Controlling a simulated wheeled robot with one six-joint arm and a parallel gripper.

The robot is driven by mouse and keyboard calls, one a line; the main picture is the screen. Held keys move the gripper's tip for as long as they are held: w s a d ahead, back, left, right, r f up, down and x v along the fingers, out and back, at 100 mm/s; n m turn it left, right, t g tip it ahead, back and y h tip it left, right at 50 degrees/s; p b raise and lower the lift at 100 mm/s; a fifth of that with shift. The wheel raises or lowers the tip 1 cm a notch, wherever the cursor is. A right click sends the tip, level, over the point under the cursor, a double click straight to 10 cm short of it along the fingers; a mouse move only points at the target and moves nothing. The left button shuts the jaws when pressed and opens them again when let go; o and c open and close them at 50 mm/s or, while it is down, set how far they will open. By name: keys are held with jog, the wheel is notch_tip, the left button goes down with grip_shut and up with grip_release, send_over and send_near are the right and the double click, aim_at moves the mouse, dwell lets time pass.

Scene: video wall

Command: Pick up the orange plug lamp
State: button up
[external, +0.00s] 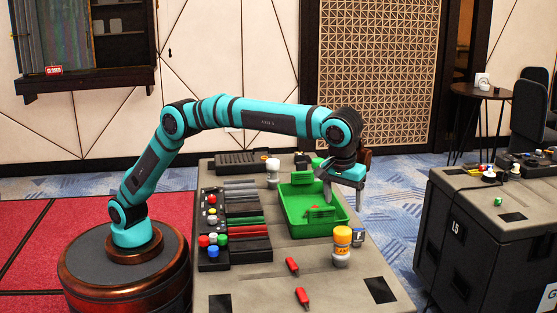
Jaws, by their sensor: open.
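The orange plug lamp (342,237), as I take it, is the upright piece with an orange top and a pale base. It stands on the grey table near its right edge, in front of the green tray (292,228). My gripper (343,201) points down over the right part of the tray, behind and above the lamp and apart from it. Its jaws are open, and I see nothing between them. The gripper's fingers cover part of the tray.
Two red pieces (292,266) lie near the table's front. A black rack (234,240) with coloured parts fills the left side. A second table (489,215) is at right.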

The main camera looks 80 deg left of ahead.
aim_at(343, 230)
jog(key=f, duration=0.4)
jog(key=w+a+f, duration=0.1)
jog(key=f, duration=0.8)
jog(key=shift+w+a+f, duration=0.1)
jog(key=shift+w+a, duration=0.05)
jog(key=shift+a, duration=0.05)
jog(key=c, duration=1.1)
